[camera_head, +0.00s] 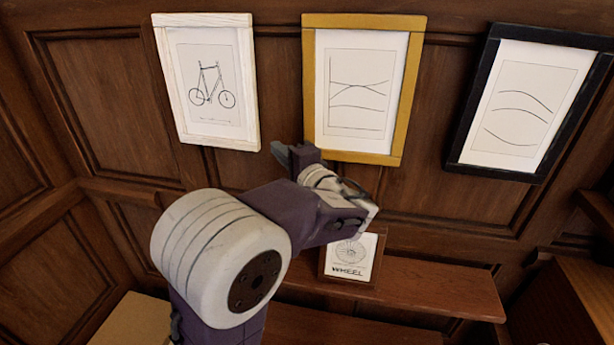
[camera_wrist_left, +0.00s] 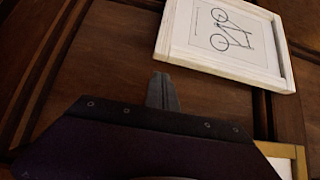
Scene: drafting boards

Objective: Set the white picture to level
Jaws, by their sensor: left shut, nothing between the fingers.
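The white picture (camera_head: 167,75) is a white wooden frame around a bicycle drawing, hanging on the panelled wall at upper left in the head view. Its bottom edge slopes slightly down to the right; with the slanted view I cannot tell its exact tilt. It also shows in the left wrist view (camera_wrist_left: 225,64), at upper right. My left gripper (camera_head: 296,154) is shut and empty, below and right of the white picture's lower right corner, apart from it. Its fingers also show in the left wrist view (camera_wrist_left: 162,92). My right gripper is out of view.
A yellow-framed picture (camera_head: 309,80) hangs close above my left gripper. A black-framed picture (camera_head: 468,112) hangs at the right. A small wheel picture (camera_head: 350,259) stands on the wooden shelf (camera_head: 440,285) below, partly hidden by my arm.

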